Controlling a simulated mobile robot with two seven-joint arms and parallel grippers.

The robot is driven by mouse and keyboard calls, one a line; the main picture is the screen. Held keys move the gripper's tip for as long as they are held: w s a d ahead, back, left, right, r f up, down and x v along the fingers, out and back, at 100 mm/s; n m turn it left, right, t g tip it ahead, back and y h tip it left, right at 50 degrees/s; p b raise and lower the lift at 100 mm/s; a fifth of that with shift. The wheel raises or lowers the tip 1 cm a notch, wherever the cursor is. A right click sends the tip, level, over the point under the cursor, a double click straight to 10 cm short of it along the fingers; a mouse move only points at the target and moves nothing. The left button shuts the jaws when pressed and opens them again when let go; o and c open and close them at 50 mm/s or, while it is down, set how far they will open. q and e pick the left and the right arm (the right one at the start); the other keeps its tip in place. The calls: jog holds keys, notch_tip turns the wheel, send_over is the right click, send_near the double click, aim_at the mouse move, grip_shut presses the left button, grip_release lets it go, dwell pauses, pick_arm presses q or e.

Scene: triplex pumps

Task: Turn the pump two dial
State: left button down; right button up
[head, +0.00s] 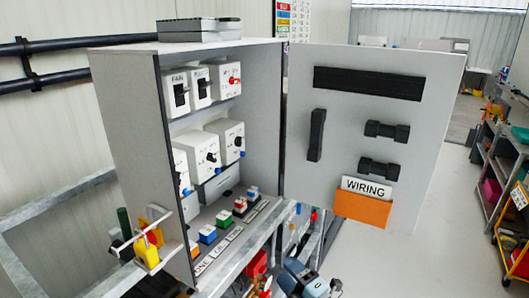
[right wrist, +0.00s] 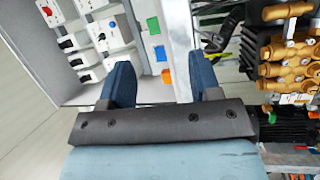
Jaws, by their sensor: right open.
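The pump dials are black knobs on white boxes inside the open grey cabinet (head: 130,120). One dial box (head: 228,132) is on the right of the middle row; another dial box (head: 198,150) is beside it, and a further one is partly hidden at the left. Their labels are too small to read, so I cannot tell which is pump two. My right gripper (right wrist: 166,82) is open and empty, its blue fingers spread, below and apart from the dial boxes. In the head view it is low in front of the cabinet and its fingertips are unclear. My left gripper is not in view.
The cabinet door (head: 440,110) stands open to the right with an orange WIRING pocket (head: 362,210). Coloured buttons (head: 207,234) line the cabinet's lower ledge. Brass pump parts (right wrist: 285,50) are at the right of the wrist view.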

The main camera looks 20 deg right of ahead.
jog(key=w+r+n+y+b, duration=0.2)
jog(key=w+r+n+y, duration=0.4)
jog(key=r+n, duration=0.5)
jog(key=n+g+b, duration=0.5)
jog(key=n, duration=2.1)
send_near(241, 142)
jog(key=shift+h, duration=0.4)
jog(key=p+x, duration=0.1)
jog(key=x, duration=0.2)
jog(key=p+x, duration=0.1)
jog(key=x, duration=0.3)
jog(key=shift+a+r, duration=0.2)
jog(key=shift+r, duration=0.05)
jog(key=shift+x, duration=0.8)
jog(key=shift+c, duration=0.4)
jog(key=shift+f, duration=0.1)
jog(key=c, duration=0.8)
jog(key=shift+c, duration=0.2)
